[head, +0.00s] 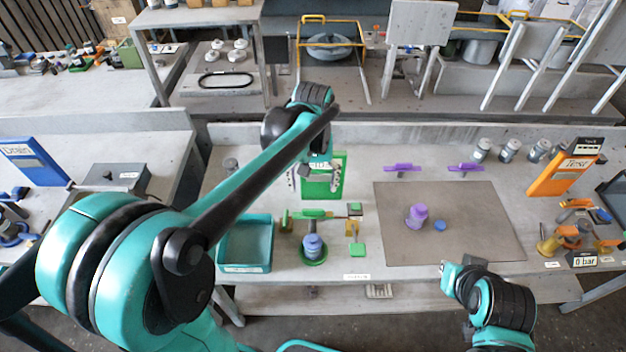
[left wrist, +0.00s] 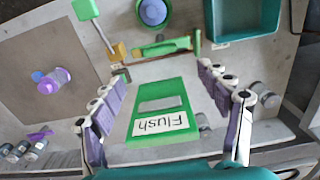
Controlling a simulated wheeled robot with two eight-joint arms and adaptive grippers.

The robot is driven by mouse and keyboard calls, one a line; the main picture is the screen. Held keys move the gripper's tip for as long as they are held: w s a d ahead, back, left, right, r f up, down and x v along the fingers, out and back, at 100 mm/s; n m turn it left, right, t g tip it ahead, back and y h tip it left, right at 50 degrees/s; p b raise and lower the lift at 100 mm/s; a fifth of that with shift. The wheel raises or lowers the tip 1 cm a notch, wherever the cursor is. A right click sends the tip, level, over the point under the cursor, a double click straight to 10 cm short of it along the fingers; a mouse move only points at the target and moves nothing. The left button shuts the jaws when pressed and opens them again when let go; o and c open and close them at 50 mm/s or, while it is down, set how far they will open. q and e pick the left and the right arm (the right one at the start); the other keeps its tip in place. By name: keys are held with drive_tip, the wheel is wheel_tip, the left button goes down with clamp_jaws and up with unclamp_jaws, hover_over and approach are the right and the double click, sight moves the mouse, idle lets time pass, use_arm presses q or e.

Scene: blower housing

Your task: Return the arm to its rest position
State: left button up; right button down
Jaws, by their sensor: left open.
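My left arm reaches from the left across the workbench in the head view. My left gripper (head: 312,178) is over the bench, at the green Flush board (head: 338,183). In the left wrist view the two fingers of the left gripper (left wrist: 163,78) are spread wide with nothing between them; the Flush board (left wrist: 160,98) shows beyond and between them. I cannot tell whether they touch it. My right arm (head: 490,305) is folded at the front right edge; its fingers cannot be made out.
A teal tray (head: 246,268), a green fixture with a blue-grey part (head: 313,247) and a grey mat (head: 480,240) bearing a purple part (head: 416,216) and a blue cap (head: 439,225) are on the bench. An orange Test board (head: 566,175) stands right.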

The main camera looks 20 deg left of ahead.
use_arm(q)
drive_tip(key=shift+r, duration=0.55)
drive_tip(key=s+a+f+m+t, duration=0.1)
drive_tip(key=s+t, duration=0.2)
drive_tip(key=s, duration=0.3)
drive_tip(key=s+f+m+t, duration=0.1)
drive_tip(key=s+m+t, duration=0.1)
drive_tip(key=s+t, duration=0.2)
drive_tip(key=s, duration=0.3)
drive_tip(key=shift+a+b, duration=0.3)
drive_tip(key=shift+a, duration=0.1)
